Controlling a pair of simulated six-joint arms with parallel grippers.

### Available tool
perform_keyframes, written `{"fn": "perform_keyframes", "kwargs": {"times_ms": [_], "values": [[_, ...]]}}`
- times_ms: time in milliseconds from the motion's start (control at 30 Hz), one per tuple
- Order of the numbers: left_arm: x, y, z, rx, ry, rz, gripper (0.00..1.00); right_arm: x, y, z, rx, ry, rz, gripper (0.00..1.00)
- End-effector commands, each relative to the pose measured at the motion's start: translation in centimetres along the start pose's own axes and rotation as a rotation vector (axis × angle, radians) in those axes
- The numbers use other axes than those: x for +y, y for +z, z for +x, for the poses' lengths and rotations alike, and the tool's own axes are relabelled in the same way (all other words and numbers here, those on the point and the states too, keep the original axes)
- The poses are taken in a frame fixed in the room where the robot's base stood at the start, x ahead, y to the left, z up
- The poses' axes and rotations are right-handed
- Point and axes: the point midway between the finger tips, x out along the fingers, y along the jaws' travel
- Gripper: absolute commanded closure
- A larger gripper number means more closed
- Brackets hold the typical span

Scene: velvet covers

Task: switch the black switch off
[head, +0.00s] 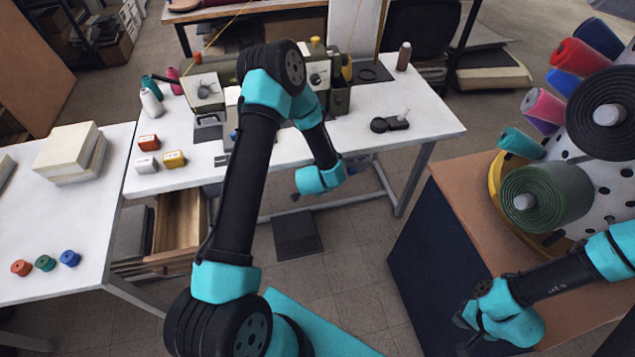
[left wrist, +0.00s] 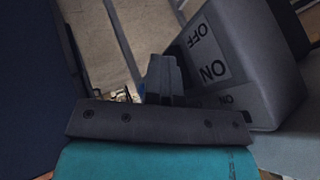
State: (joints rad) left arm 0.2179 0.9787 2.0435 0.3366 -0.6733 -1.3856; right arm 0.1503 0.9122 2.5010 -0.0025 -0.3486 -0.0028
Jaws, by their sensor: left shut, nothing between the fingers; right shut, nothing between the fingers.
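A dark grey switch box (left wrist: 262,75) fills the right of the left wrist view. Its white label reads OFF and ON, upside down, and a second ON shows lower on the box. The actual rocker or lever is not clearly visible. My left gripper (left wrist: 163,75) is shut and empty, just left of the box; whether it touches the box is unclear. In the head view my left gripper (head: 294,196) hangs by the front edge of the sewing table, and I cannot pick out the switch box there. My right gripper (head: 464,334) is shut and empty at the lower right.
The white sewing table (head: 430,120) carries machines, thread cones and small boxes. An open wooden drawer (head: 180,228) hangs below its left part. A brown-topped cabinet (head: 462,185) with a rack of coloured rolls stands at right. A left table (head: 85,215) holds cream blocks.

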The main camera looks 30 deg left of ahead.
Motion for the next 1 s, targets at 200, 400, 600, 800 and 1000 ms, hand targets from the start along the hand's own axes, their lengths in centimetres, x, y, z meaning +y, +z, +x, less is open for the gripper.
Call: {"fn": "perform_keyframes", "kwargs": {"times_ms": [200,400,600,800,1000], "values": [[-0.1,0.1,0.0,0.000,-0.001,-0.002,1.00,0.0,0.0,0.0,0.000,0.000,0.000,1.00],[-0.4,-0.2,-0.4,0.001,-0.003,-0.002,1.00,0.0,0.0,0.0,0.000,0.000,0.000,1.00],[-0.8,-0.6,-1.0,0.002,-0.005,-0.002,1.00,0.0,0.0,0.0,0.000,0.000,0.000,1.00],[-1.0,-0.7,-1.3,0.002,-0.005,-0.002,1.00,0.0,0.0,0.0,0.000,0.000,0.000,1.00],[-1.0,-0.7,-1.3,0.002,-0.006,-0.002,1.00,0.0,0.0,0.0,0.000,0.000,0.000,1.00]]}}
